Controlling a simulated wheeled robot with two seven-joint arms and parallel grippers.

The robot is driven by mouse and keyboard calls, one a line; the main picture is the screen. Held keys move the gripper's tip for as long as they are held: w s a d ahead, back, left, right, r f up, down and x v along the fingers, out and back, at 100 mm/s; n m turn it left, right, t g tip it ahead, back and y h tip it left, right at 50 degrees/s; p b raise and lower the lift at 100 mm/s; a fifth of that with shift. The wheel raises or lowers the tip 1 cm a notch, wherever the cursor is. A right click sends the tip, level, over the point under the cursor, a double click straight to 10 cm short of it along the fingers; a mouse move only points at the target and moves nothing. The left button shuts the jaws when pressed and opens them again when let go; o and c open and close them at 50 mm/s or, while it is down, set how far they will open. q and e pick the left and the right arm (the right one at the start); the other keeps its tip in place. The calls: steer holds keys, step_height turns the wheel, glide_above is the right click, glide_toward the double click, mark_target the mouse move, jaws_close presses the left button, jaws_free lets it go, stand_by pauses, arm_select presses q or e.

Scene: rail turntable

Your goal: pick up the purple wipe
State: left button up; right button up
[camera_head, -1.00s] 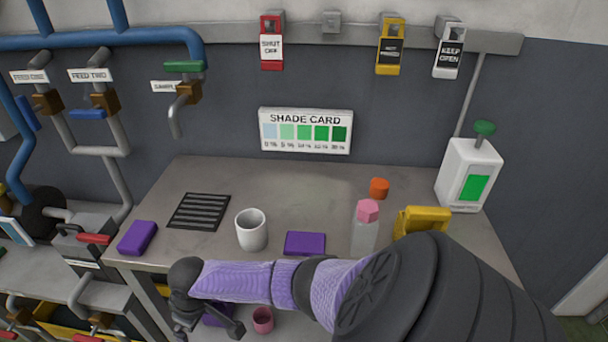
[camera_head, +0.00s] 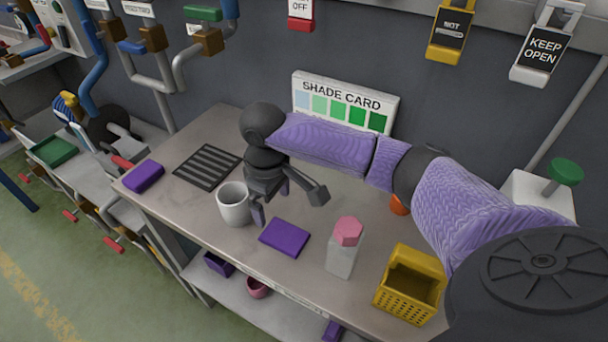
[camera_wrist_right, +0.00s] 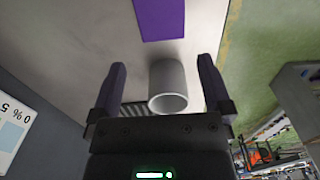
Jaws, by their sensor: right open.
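A flat purple wipe (camera_head: 285,238) lies on the grey table, right of the white mug (camera_head: 233,204) and left of the clear bottle with a pink cap (camera_head: 343,250). A second, thicker purple piece (camera_head: 143,176) lies at the table's left end. My right gripper (camera_head: 271,200) is open and empty above the table, just behind and right of the mug and short of the flat wipe. In the right wrist view, the mug (camera_wrist_right: 168,88) shows between the two spread fingers (camera_wrist_right: 161,64), with a flat purple piece (camera_wrist_right: 160,18) beyond it. My left gripper is not in view.
A black grille (camera_head: 208,166) lies behind the mug. A yellow basket (camera_head: 410,285) stands at the right front, and an orange object (camera_head: 399,205) is partly behind my arm. The shade card (camera_head: 345,103) stands at the back. A shelf (camera_head: 235,292) below holds more purple pieces and a pink cup (camera_head: 257,288).

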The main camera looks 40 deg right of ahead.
mark_target(276, 230)
steer(key=f, duration=0.2)
steer(key=shift+a+f+b, duration=0.25)
steer(key=shift+f+b, duration=0.1)
steer(key=shift+b, duration=0.05)
steer(key=f+b, duration=0.1)
steer(key=f, duration=0.1)
steer(key=f+b, duration=0.1)
steer(key=f, duration=0.2)
steer(key=shift+s+d+f, duration=0.1)
steer(key=shift+d+f, duration=0.1)
steer(key=shift+f, duration=0.1)
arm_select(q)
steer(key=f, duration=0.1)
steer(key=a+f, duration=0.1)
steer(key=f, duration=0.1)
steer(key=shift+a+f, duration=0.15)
arm_select(e)
steer(key=shift+r, duration=0.1)
steer(key=c, duration=1)
arm_select(q)
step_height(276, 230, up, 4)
steer(key=p, duration=0.3)
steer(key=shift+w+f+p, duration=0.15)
steer(key=shift+p, duration=0.2)
arm_select(e)
step_height(276, 230, up, 10)
